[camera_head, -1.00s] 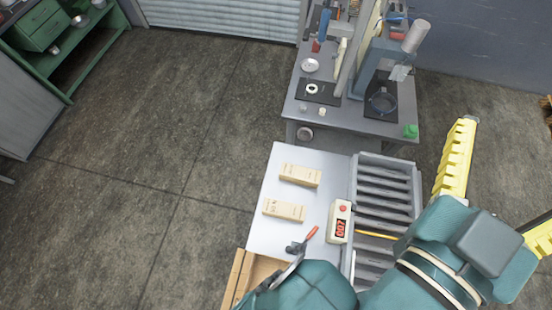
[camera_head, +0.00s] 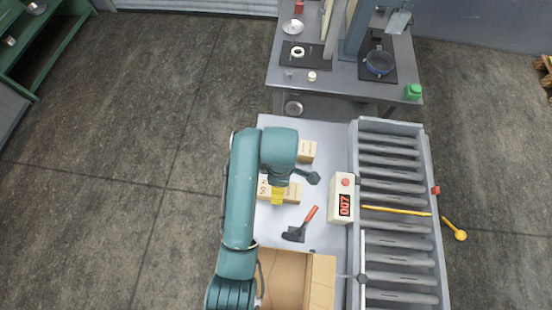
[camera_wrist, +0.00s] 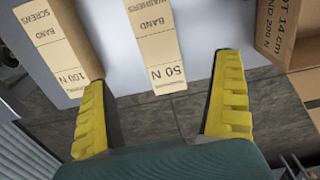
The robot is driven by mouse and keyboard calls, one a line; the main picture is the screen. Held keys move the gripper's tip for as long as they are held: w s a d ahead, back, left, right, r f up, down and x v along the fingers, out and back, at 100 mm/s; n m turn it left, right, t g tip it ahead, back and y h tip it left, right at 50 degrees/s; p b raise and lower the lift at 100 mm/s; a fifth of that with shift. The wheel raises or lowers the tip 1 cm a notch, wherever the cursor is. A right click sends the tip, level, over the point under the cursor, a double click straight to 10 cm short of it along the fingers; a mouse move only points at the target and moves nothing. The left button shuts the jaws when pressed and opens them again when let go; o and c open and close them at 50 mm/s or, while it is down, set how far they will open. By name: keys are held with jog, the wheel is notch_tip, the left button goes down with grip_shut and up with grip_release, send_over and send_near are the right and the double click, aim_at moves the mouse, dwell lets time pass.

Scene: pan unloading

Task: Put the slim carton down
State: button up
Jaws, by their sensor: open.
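Two slim tan cartons lie on the grey tabletop. The nearer one (camera_head: 292,194) is partly hidden by my arm in the head view; in the wrist view it is the carton marked 50 N (camera_wrist: 153,45). The farther one (camera_head: 307,151) is the carton marked 100 N in the wrist view (camera_wrist: 62,40). My gripper (camera_wrist: 161,72) is open and empty, its yellow fingers wide apart. The 50 N carton shows between the fingers, with gaps on both sides. In the head view my gripper (camera_head: 279,193) is over the nearer carton; its height above it is unclear.
An open cardboard box (camera_head: 322,285) stands at the near end of the table; it also shows in the wrist view (camera_wrist: 283,30). A red-handled tool (camera_head: 300,227) and a counter reading 007 (camera_head: 342,198) lie right of the cartons. A roller conveyor (camera_head: 395,240) runs beyond.

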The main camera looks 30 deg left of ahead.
notch_tip(320, 180, down, 9)
jog(key=shift+r+p, duration=0.2)
jog(key=shift+p, duration=0.15)
jog(key=f, duration=0.5)
jog(key=shift+a+f, duration=0.15)
jog(key=shift+a, duration=0.2)
jog(key=shift+w, duration=0.1)
jog(key=c, duration=1.4)
